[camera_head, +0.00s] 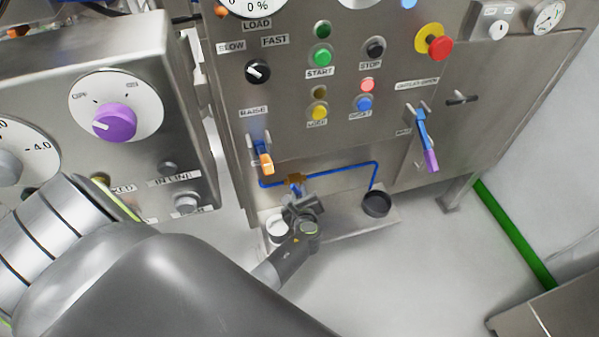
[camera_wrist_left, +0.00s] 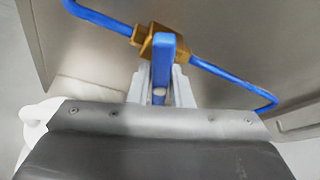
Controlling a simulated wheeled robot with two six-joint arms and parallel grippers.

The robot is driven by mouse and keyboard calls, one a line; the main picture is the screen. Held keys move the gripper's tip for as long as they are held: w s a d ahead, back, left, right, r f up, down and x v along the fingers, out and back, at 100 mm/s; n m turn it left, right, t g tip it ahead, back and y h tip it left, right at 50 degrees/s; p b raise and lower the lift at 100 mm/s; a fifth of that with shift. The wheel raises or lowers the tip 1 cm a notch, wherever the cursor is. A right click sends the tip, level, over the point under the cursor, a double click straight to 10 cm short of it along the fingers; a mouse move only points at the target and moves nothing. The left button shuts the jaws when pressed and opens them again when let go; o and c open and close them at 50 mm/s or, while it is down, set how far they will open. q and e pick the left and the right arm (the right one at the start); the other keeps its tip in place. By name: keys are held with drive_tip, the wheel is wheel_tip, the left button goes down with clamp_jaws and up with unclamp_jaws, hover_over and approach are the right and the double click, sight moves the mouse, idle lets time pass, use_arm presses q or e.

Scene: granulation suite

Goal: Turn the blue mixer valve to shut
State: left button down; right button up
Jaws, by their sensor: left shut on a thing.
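The blue mixer valve has a brass body (camera_head: 294,179) set in a thin blue pipe low on the steel panel. In the wrist view, the brass body (camera_wrist_left: 146,40) carries a blue lever handle (camera_wrist_left: 164,60). The handle stands across the line of the pipe. My left gripper (camera_head: 299,199) is at the valve, shut on the blue handle. Its fingers (camera_wrist_left: 161,88) show on both sides of the handle in the wrist view. The gripper hides most of the handle in the head view. My right gripper is not in view.
An orange-tipped lever (camera_head: 266,160) is just above left of the valve. A blue lever with a purple end (camera_head: 428,147) is to the right. A black round cup (camera_head: 376,204) and a white container (camera_head: 277,228) flank the gripper. A control box with a purple knob (camera_head: 115,122) stands left.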

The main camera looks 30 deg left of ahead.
use_arm(q)
drive_tip(key=shift+r+m+g+y+p, duration=0.1)
drive_tip(key=shift+m+g+y+p, duration=0.45)
drive_tip(key=shift+m+p, duration=0.4)
drive_tip(key=shift+m+g, duration=0.25)
drive_tip(key=shift+m, duration=0.4)
drive_tip(key=c, duration=1.3)
unclamp_jaws()
drive_tip(key=shift+y, duration=0.25)
